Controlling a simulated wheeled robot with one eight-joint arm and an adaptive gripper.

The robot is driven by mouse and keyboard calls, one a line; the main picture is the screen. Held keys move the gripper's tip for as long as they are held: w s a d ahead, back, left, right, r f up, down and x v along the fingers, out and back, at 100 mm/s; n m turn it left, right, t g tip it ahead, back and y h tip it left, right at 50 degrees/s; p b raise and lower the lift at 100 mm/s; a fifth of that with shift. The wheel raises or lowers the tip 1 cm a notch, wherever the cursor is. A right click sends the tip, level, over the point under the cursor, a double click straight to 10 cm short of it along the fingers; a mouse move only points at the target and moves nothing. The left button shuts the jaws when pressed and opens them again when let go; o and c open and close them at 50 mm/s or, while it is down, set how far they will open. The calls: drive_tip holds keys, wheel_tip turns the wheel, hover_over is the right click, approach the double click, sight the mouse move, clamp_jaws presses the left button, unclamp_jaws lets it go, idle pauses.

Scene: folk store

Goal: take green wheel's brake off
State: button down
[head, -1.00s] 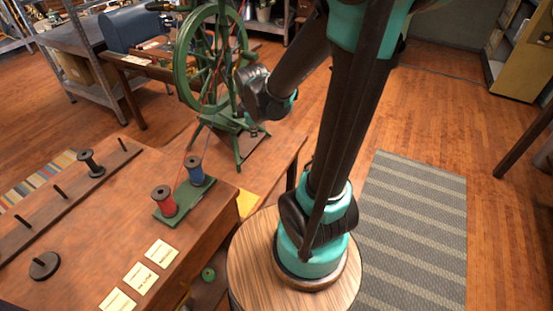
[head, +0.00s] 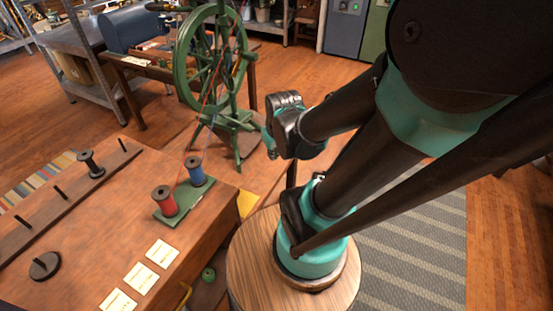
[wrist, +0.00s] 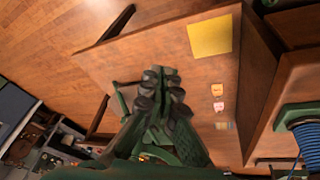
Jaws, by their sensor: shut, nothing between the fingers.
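The green spinning wheel (head: 181,62) stands upright on a small wooden table behind the workbench in the head view. Red and blue threads run from it towards the spools. I cannot make out its brake. My gripper (head: 268,143) is to the right of the wheel's base, apart from the wheel as far as I can tell. In the wrist view my gripper (wrist: 161,78) has its fingers together and empty, above the brown table top. A thin green piece shows just left of the fingers there, and I cannot tell which part it is.
A red spool (head: 164,201) and a blue spool (head: 194,171) stand on a green base on the workbench (head: 110,215). Paper notes (head: 141,278) lie nearby. A yellow sheet (wrist: 210,36) and small pink notes lie on the wheel's table. A striped rug (head: 410,250) covers floor at right.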

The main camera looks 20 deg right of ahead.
drive_tip(key=shift+s+d+f+m, duration=0.1)
drive_tip(key=shift+s+f+m, duration=0.05)
drive_tip(key=shift+s+m, duration=0.4)
drive_tip(key=shift+s+d+f+m, duration=0.15)
drive_tip(key=shift+s+m, duration=0.15)
drive_tip(key=shift+m, duration=0.45)
drive_tip(key=w+a+n, duration=0.4)
drive_tip(key=w+n, duration=0.5)
drive_tip(key=n, duration=0.4)
drive_tip(key=w+a+r+n, duration=0.1)
drive_tip(key=w+a+n, duration=0.4)
drive_tip(key=w+n, duration=0.5)
drive_tip(key=shift+a+r+n+g+h, duration=0.2)
drive_tip(key=shift+r+n+g+h, duration=0.1)
drive_tip(key=shift+n, duration=1.6)
